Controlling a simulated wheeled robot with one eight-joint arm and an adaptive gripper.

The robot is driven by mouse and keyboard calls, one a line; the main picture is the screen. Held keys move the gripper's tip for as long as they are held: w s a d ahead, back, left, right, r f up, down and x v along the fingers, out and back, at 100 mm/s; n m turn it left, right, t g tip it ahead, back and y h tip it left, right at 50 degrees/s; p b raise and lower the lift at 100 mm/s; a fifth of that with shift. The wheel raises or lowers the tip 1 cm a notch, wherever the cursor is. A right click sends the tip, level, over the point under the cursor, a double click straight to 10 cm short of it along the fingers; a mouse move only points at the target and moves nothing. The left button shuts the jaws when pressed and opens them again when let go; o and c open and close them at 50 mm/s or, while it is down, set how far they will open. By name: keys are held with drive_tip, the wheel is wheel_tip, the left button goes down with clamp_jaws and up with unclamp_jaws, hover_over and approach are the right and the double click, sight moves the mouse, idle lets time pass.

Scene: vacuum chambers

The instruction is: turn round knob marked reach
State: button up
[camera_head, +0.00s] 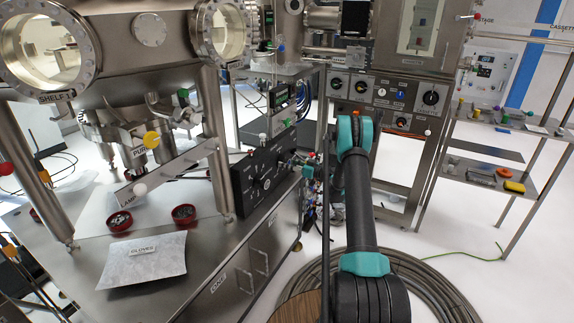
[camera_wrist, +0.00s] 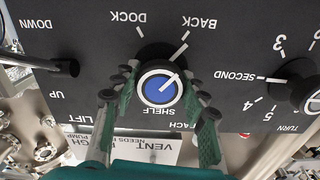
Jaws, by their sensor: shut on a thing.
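The round knob (camera_wrist: 159,87) with a blue face shows in the wrist view, on a black panel (camera_wrist: 90,35) seen upside down. The labels DOCK, BACK and SHELF stand around it, and a partly hidden label ending in EACH is below. A white line on its face slants toward BACK. My gripper (camera_wrist: 160,95) has one finger on each side of the knob and is shut on it. In the head view the black panel (camera_head: 268,175) stands on the steel table; the knob cannot be made out clearly there.
In the wrist view a second knob (camera_wrist: 298,90), labelled TURN, sits to the right, and a black lever (camera_wrist: 45,66) to the left. In the head view a glove packet (camera_head: 143,262) and red dishes (camera_head: 120,221) lie on the table, and a hose coil (camera_head: 440,290) lies on the floor.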

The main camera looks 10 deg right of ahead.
drive_tip(key=m, duration=1.2)
drive_tip(key=shift+m, duration=0.3)
drive_tip(key=m, duration=1.2)
drive_tip(key=shift+m, duration=0.4)
drive_tip(key=m, duration=1.2)
drive_tip(key=shift+m, duration=0.3)
drive_tip(key=m, duration=1.2)
